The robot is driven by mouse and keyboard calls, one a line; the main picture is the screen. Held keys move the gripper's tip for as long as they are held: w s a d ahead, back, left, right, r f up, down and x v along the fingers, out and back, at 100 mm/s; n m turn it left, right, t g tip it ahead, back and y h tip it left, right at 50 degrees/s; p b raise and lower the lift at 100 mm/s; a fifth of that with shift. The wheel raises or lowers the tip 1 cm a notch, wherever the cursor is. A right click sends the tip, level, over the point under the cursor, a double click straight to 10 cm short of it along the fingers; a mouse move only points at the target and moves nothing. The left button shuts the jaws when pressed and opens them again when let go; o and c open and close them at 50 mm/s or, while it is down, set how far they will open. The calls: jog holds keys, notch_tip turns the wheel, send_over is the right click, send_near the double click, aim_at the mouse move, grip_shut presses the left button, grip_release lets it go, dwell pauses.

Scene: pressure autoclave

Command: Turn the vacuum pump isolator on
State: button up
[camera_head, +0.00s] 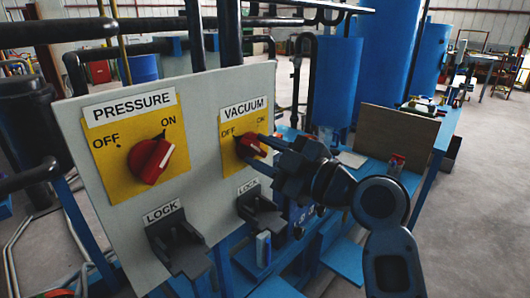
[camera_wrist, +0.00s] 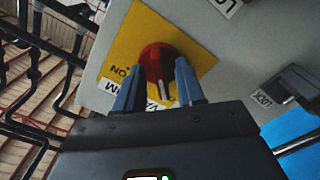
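The vacuum isolator is a red knob (camera_head: 250,144) on a yellow plate (camera_head: 229,161) labelled VACUUM, with OFF at left and ON at right. Its dark pointer appears to be on the OFF side. In the wrist view the red knob (camera_wrist: 158,58) lies ahead between my fingertips, with ON at its left. My gripper (camera_head: 254,147) reaches the knob from the right. In the wrist view, my gripper (camera_wrist: 158,75) has its two blue fingers apart, one on each side of the knob. I cannot tell whether they touch it. The fingers partly hide the plate's lettering.
A similar red PRESSURE knob (camera_head: 151,161) sits left on the same grey panel (camera_head: 205,190), its pointer toward ON. Black LOCK brackets (camera_head: 178,245) (camera_head: 262,213) project below both knobs. A blue bench (camera_head: 405,180) stands right. Open floor (camera_head: 475,220) lies at far right.

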grip_shut()
jog(key=shift+m, duration=0.3)
jog(key=m+b, duration=0.1)
jog(key=m, duration=0.2)
jog(key=shift+m, duration=0.3)
jog(key=m, duration=0.4)
jog(key=shift+m+p, duration=0.3)
jog(key=shift+p, duration=0.1)
jog(key=m+p, duration=0.2)
jog(key=m, duration=0.3)
jog(key=shift+m+p, duration=0.95)
jog(key=shift+m, duration=1.05)
